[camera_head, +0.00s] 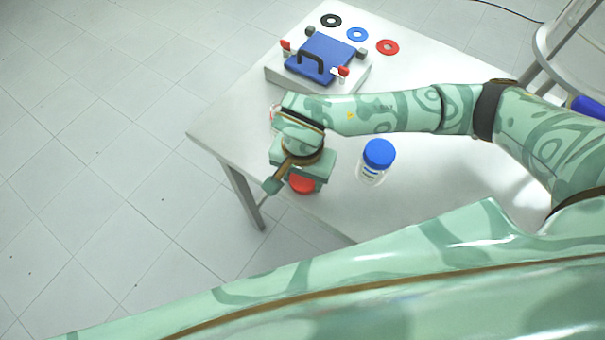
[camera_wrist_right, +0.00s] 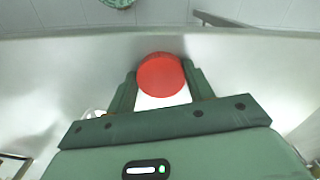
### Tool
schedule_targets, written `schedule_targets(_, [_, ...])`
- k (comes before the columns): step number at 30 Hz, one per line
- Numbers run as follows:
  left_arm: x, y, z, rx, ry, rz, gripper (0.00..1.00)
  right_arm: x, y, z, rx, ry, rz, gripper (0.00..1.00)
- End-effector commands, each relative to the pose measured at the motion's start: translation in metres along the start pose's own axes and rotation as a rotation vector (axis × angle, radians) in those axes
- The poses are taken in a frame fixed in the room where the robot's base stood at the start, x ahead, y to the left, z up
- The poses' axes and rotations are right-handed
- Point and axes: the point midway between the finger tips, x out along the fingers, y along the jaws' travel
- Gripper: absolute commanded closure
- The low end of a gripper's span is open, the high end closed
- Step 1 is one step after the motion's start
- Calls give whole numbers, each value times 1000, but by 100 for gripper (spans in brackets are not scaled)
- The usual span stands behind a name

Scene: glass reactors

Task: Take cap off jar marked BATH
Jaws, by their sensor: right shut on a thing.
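My right gripper (camera_head: 302,181) is low over the front left part of the table. In the right wrist view its two fingers (camera_wrist_right: 160,78) are shut on the sides of a round red cap (camera_wrist_right: 160,74). The red cap also shows in the head view (camera_head: 302,185), partly hidden under the gripper. I cannot tell whether the cap sits on a jar. A clear jar (camera_head: 371,176) with a blue cap (camera_head: 379,152) stands upright to the right, apart from the gripper. Its label is too small to read, and I see no BATH marking. My left gripper is not in view.
The white table (camera_head: 225,125) holds a blue box-like device (camera_head: 322,59) with a black handle at the back. Black (camera_head: 331,20), blue (camera_head: 357,34) and red (camera_head: 388,47) rings lie behind it. A partly hidden clear object (camera_head: 274,113) is beside my forearm. The left table edge is close.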

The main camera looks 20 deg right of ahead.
Motion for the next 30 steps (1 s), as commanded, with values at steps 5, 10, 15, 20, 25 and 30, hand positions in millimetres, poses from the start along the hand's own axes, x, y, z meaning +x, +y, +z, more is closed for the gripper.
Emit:
schedule_targets(5, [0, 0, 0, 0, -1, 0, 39, 2, 0, 0, 1, 0, 1, 26])
schedule_targets(10, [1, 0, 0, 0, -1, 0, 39, 2, 0, 0, 1, 0, 1, 26])
schedule_targets(15, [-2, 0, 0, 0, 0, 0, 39, -7, 0, -1, 0, 2, -2, 26])
schedule_targets(20, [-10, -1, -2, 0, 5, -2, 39, -40, -1, -2, -1, 5, -5, 26])
schedule_targets(25, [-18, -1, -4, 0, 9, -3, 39, -80, -1, -1, -1, 5, -4, 26])
schedule_targets(30, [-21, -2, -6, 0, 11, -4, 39, -109, 0, -1, 1, 3, -2, 26])
